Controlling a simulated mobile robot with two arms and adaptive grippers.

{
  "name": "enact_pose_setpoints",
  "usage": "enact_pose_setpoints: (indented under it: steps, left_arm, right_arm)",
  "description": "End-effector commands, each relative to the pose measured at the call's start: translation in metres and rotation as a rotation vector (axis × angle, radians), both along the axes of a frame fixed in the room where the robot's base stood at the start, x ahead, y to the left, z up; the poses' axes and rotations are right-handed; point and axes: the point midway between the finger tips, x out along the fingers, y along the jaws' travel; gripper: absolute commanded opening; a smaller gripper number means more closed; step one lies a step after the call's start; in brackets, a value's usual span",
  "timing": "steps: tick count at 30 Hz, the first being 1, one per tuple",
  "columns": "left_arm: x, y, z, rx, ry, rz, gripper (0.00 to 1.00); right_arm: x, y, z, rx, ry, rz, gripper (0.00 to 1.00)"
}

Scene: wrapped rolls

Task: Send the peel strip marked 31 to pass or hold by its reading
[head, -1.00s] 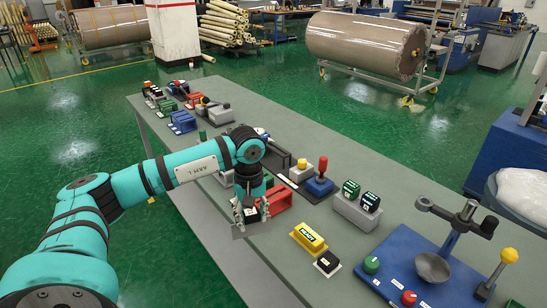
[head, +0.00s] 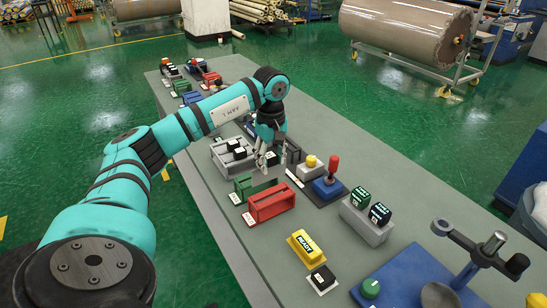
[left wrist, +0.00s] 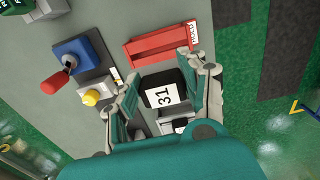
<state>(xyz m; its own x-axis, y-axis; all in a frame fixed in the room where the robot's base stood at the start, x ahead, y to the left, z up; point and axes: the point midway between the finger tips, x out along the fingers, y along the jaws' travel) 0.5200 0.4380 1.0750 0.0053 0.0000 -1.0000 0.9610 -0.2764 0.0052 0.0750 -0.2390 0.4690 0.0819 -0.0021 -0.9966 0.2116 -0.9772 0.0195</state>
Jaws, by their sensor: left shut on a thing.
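The peel strip marked 31 (left wrist: 162,97) is a black block with a white label, in the left wrist view. My left gripper (left wrist: 163,100) has one finger on each side of it and is shut on it. In the head view my left gripper (head: 269,163) points down at the right end of a grey rack (head: 222,169) holding dark pieces; the strip is mostly hidden there. A red tray (head: 272,203) lies nearer than the gripper, with a green tray (head: 243,187) beside it. The red tray also shows in the left wrist view (left wrist: 158,50). My right gripper is out of view.
A blue base with a red-knobbed lever (head: 328,188) and a yellow button box (head: 311,169) stand right of the gripper. A grey stand (head: 365,226) holds two labelled blocks. A yellow block (head: 306,246) and a small black block (head: 322,279) lie nearer.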

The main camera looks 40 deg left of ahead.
Motion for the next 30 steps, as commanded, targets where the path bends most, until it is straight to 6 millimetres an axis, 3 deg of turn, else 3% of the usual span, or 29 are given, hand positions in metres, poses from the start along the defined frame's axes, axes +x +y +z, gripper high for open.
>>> enact_pose_setpoints:
  steps: [2, 5, 8, 13, 16, 24, 30]
  left_arm:
    - [0.0, -0.001, 0.0, 0.0, -0.001, 0.0, 0.11]
    - [0.0, -0.003, 0.001, 0.0, -0.001, 0.005, 0.11]
    - [-0.001, -0.005, -0.002, -0.001, -0.001, 0.013, 0.11]
    - [-0.001, -0.005, -0.017, -0.001, -0.001, 0.013, 0.11]
    - [-0.001, -0.005, -0.026, -0.002, -0.002, 0.013, 0.11]
    - [-0.001, -0.005, -0.047, -0.002, -0.002, 0.012, 0.11]
    - [-0.001, -0.005, -0.05, -0.002, -0.003, 0.013, 0.11]
  right_arm:
    - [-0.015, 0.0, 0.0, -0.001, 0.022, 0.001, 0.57]
    - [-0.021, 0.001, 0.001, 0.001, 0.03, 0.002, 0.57]
    - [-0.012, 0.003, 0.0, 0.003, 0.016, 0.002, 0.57]
    - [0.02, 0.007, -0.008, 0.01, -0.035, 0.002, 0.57]
    - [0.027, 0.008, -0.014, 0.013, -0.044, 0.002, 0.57]
    - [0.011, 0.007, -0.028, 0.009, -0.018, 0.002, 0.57]
    - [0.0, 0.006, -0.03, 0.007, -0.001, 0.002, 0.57]
